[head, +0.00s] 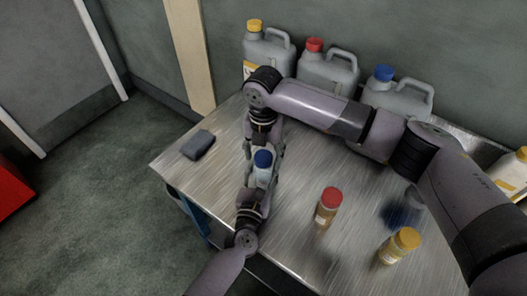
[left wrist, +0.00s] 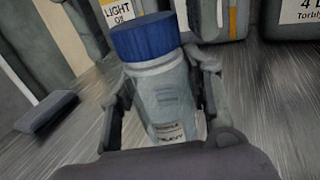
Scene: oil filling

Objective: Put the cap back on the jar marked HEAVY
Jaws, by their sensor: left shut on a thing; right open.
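The jar marked HEAVY (left wrist: 170,98) stands between the fingers of my left gripper (left wrist: 165,110), its label facing the left wrist camera. In the head view the jar (head: 261,175) is upright near the table's left front edge, with my left gripper (head: 260,182) shut on its body. My right gripper (head: 264,148) is open, with fingers down on either side of the cap; contact is unclear.
Jars with a red cap (head: 331,197) and a yellow cap (head: 406,239) stand to the right. Grey canisters with yellow, red and blue caps (head: 327,74) line the back. A dark grey block (head: 198,145) lies at the left. A blurred dark blue patch (head: 403,212) is at the right.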

